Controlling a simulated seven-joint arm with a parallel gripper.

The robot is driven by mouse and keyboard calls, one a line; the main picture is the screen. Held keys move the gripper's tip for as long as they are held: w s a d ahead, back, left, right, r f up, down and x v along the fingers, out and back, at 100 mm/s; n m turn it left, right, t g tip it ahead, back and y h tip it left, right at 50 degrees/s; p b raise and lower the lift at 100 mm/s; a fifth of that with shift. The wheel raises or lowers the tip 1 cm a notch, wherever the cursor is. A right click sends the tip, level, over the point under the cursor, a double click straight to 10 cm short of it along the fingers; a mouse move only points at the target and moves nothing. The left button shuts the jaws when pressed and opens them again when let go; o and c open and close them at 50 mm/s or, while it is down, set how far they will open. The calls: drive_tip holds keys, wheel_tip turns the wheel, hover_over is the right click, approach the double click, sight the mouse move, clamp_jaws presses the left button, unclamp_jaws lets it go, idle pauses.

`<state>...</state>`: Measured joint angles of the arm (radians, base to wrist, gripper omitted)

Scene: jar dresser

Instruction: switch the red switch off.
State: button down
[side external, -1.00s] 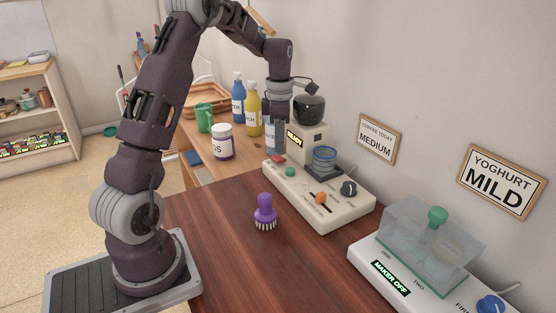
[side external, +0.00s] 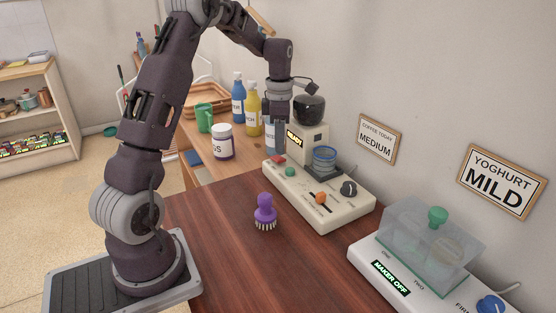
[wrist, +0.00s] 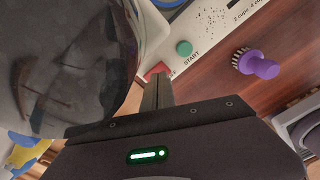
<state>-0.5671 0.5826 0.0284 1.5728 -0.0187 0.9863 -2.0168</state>
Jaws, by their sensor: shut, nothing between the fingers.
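The red switch (side external: 278,159) is at the back left corner of the cream coffee machine's base (side external: 335,211). It also shows in the wrist view (wrist: 158,71), partly hidden by my gripper's fingers. My gripper (side external: 279,150) is shut and empty, pointing down with its tips just above or at the red switch. In the wrist view the shut fingers (wrist: 158,92) reach toward the switch; whether they touch it I cannot tell. The machine's small display (side external: 294,138) is lit.
The green START button (side external: 290,172), an orange slider knob (side external: 321,197) and a black dial (side external: 349,188) are on the same base. The dark round hopper (side external: 309,108) stands close beside my gripper. A purple brush (side external: 265,212) stands on the table.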

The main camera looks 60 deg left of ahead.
sight(279, 158)
drive_tip(key=shift+f, duration=1.3)
idle(0.5)
drive_tip(key=shift+r, duration=3.55)
